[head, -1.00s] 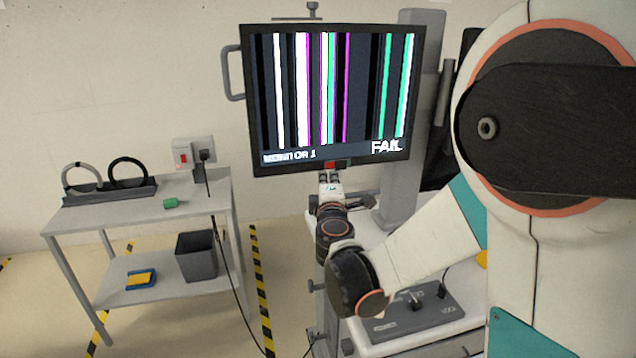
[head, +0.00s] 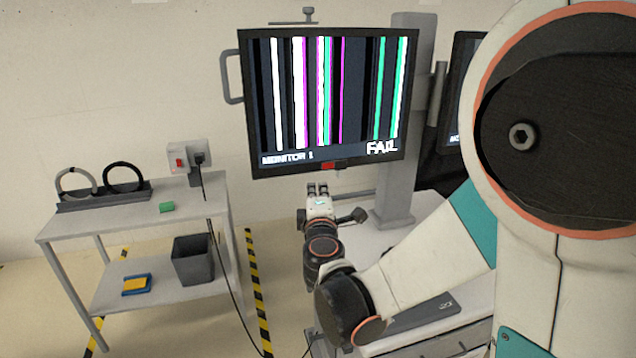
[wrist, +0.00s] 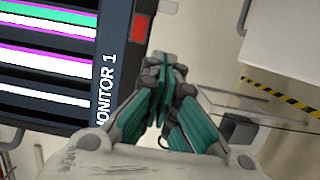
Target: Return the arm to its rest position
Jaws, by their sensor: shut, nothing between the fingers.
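My gripper (head: 318,188) is at the end of my arm, just below the bottom edge of the monitor (head: 330,100) in the head view. Its fingers are together and hold nothing. The wrist view shows the closed teal-sided fingers (wrist: 165,75) beside the monitor's lower edge (wrist: 112,75), with a small gap in the picture. The monitor shows coloured vertical stripes, "MONITOR 1" and "FAIL". A red patch (head: 328,166) sits at the middle of its lower bezel.
A two-shelf side cart (head: 95,228) stands at left with cable rings, a green piece (head: 167,207), a switch box (head: 190,158) and a grey bin (head: 192,260). A black cable hangs from the plug. A second screen (head: 462,95) is partly hidden behind my arm.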

